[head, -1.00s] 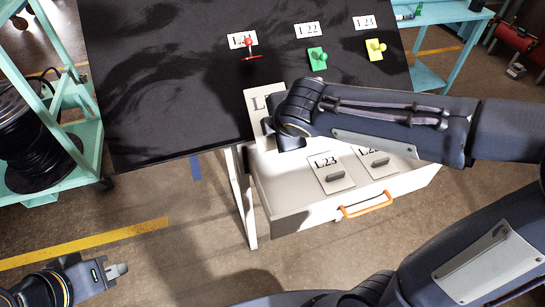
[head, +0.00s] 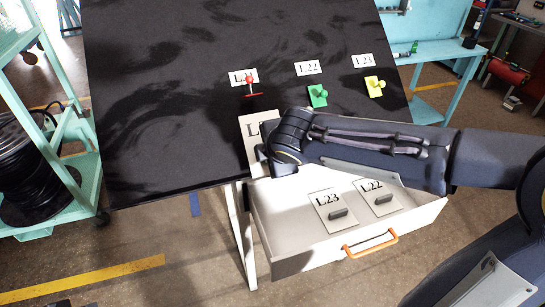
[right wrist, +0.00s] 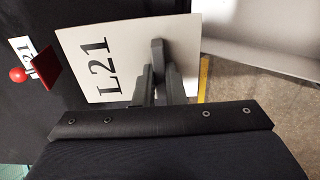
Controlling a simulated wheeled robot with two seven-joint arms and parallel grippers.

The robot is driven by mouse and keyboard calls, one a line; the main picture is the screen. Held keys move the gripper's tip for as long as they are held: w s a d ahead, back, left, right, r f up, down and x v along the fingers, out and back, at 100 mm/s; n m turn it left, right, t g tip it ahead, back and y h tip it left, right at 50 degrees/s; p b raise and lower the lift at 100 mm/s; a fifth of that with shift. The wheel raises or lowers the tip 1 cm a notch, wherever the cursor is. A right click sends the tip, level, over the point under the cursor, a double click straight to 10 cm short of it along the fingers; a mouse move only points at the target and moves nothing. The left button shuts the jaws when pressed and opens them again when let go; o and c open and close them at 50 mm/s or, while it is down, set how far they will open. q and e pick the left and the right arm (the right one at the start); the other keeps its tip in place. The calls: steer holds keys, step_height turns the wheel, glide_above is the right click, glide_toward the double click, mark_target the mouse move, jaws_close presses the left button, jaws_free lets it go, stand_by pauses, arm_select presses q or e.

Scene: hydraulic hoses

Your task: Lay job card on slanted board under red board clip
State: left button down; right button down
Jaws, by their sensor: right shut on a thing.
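The job card marked L21 (right wrist: 110,62) is a white plate with a grey grip tab. My right gripper (right wrist: 160,90) is shut on that tab. In the head view the card (head: 254,127) shows partly at the slanted board's lower edge; my right arm hides the rest. The red board clip (head: 251,88) is on the black slanted board (head: 160,110), below a small L21 label (head: 240,77). In the right wrist view the red clip (right wrist: 45,68) is just left of the card, apart from it. My left gripper is not in view.
A green clip (head: 317,96) and a yellow clip (head: 375,87) are to the right on the board. Below, an open white drawer (head: 290,228) with an orange handle (head: 370,243) holds cards L23 (head: 333,211) and L22 (head: 379,198). A teal rack (head: 85,160) stands left.

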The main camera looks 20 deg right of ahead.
steer(key=shift+w+f+b, duration=0.25)
steer(key=shift+w+f, duration=0.2)
steer(key=shift+w, duration=0.35)
steer(key=shift+w+f+b, duration=0.25)
steer(key=shift+w+f, duration=0.15)
steer(key=shift+w, duration=0.35)
steer(key=shift+b+x, duration=0.7)
steer(key=shift+x, duration=0.7)
steer(key=shift+w, duration=0.1)
steer(key=c, duration=1.4)
jaws_free()
steer(key=shift+c, duration=0.2)
steer(key=shift+r, duration=0.15)
steer(key=v, duration=0.7)
steer(key=shift+s+r, duration=0.2)
steer(key=shift+s, duration=0.1)
